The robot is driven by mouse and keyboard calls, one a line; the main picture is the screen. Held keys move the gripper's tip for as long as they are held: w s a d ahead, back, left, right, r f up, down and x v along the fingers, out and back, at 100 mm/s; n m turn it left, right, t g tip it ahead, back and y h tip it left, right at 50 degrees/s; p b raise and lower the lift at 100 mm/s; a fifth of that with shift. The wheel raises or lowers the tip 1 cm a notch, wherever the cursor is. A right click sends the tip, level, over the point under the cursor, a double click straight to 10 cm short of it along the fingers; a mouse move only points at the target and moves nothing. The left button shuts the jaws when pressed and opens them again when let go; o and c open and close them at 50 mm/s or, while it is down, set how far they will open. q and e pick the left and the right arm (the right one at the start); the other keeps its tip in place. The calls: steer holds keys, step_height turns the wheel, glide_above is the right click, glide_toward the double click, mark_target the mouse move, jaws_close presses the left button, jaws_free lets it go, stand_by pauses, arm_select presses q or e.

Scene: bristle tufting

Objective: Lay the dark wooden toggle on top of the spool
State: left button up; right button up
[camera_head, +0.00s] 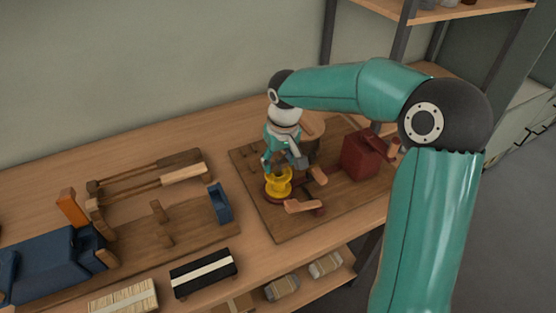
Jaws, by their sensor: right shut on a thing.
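The yellow spool (279,186) stands upright on a dark red round base on the brown board. My right gripper (281,165) reaches down from above and is shut on the dark wooden toggle (280,158), a small dark brown piece mostly hidden between the fingers. The toggle is directly over the spool's top, very close to it; I cannot tell whether they touch. My left gripper is not in view.
The brown board (255,175) also carries a dark red block (361,155) and light wooden pieces (303,206) close around the spool. A blue vise-like tool (50,265), wooden-handled tools (150,180) and a black brush block (203,272) lie to the left.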

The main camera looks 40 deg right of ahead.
steer(key=shift+f, duration=0.2)
steer(key=shift+f+b, duration=0.5)
steer(key=shift+b, duration=0.05)
steer(key=shift+f, duration=0.3)
stand_by(0.4)
steer(key=o, duration=0.9)
steer(key=shift+c, duration=0.2)
step_height(320, 180, up, 12)
steer(key=s, duration=0.1)
steer(key=shift+s+a, duration=0.2)
steer(key=shift+s, duration=0.1)
